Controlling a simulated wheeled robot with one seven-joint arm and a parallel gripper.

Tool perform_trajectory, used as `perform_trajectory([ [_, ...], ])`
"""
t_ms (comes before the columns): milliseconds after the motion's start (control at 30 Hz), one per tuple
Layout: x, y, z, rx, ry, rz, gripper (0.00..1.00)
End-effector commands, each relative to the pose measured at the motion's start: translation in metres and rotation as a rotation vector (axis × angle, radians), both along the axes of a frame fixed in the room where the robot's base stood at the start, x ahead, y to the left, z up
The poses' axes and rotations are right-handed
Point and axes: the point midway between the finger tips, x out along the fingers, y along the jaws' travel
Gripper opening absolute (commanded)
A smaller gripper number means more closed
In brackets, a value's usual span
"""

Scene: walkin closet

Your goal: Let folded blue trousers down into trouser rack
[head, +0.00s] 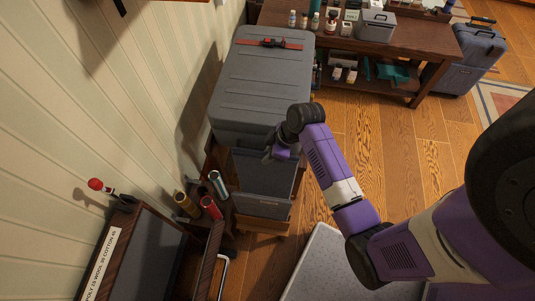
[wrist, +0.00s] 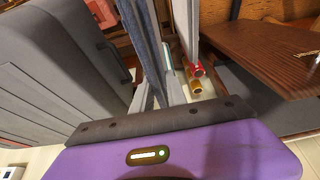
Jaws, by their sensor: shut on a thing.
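My gripper (head: 276,153) is shut on the folded blue trousers (wrist: 147,42), whose blue-grey cloth runs away from the fingers in the wrist view. In the head view the dark blue-grey trousers (head: 262,170) seem to hang below my gripper, just in front of the large grey case. The trouser rack seems to be the low brown wooden frame (head: 217,158) around and under them, mostly hidden. I cannot tell whether the lower edge of the cloth touches the rack.
A large grey lidded case (head: 262,75) with a red strap stands behind. Red (head: 211,208), brass (head: 186,204) and teal (head: 217,184) cylinders stand to the left. A dark wooden shelf table (head: 420,45) holds bottles at the back.

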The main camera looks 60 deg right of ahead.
Motion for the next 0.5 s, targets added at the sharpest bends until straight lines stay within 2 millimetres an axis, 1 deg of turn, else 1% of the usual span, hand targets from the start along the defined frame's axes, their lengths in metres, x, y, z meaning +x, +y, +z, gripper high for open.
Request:
perform_trajectory([
  [33, 0.001, 0.000, -0.009, -0.001, -0.001, 0.000, 0.00],
  [500, 0.000, 0.000, -0.049, -0.001, -0.001, 0.001, 0.00],
])
